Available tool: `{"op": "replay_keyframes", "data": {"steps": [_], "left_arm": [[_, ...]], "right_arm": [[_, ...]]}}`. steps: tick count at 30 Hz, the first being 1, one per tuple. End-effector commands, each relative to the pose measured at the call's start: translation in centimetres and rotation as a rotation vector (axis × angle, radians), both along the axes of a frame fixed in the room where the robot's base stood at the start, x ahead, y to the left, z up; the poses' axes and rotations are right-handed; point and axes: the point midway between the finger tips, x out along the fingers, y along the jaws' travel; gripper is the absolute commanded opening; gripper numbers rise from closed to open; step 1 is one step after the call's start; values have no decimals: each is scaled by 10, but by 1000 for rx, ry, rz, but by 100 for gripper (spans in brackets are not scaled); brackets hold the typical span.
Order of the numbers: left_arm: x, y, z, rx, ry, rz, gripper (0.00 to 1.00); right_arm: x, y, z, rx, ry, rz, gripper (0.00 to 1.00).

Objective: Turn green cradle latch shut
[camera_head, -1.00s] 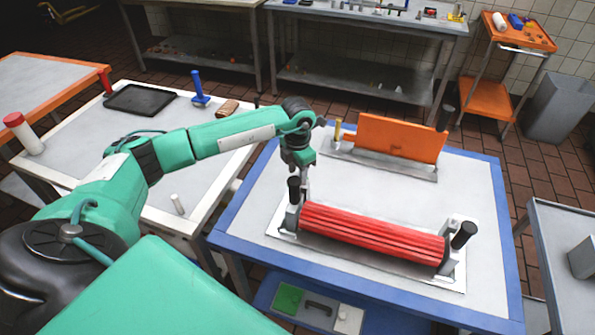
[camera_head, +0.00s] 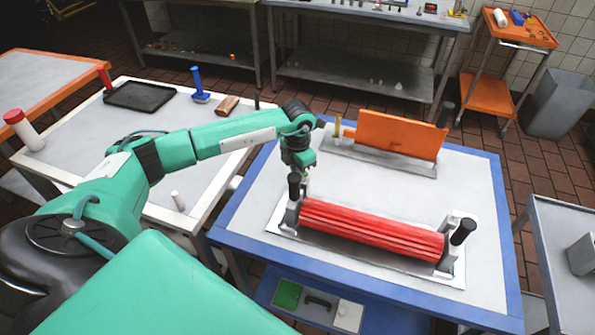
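A red ribbed roller (camera_head: 370,230) lies in a metal cradle (camera_head: 455,274) on the blue-edged table. A black-knobbed upright post (camera_head: 294,187) stands at the cradle's left end. A tilted black handle (camera_head: 463,232) stands at its right end. I cannot make out a green latch on this cradle. My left gripper (camera_head: 305,185) points down just behind and right of the left post, close to the roller's left end. Its fingertips are small and partly hidden by the post, so I cannot tell whether they touch it or are open. My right gripper is out of view.
The white table (camera_head: 215,160) at left holds a black tray (camera_head: 140,98). Bare tabletop lies right of the cradle.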

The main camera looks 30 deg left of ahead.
Motion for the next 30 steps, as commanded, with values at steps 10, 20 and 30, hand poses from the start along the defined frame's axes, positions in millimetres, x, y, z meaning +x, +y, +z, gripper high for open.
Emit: {"op": "replay_keyframes", "data": {"steps": [10, 20, 30], "left_arm": [[-1, -5, -1, -1, -2, 203, 0], [-1, -10, 0, -1, -2, 452, 0], [0, -14, 1, 0, -2, 606, 0]], "right_arm": [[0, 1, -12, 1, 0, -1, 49], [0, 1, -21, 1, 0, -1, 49], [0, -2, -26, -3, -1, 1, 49]]}}
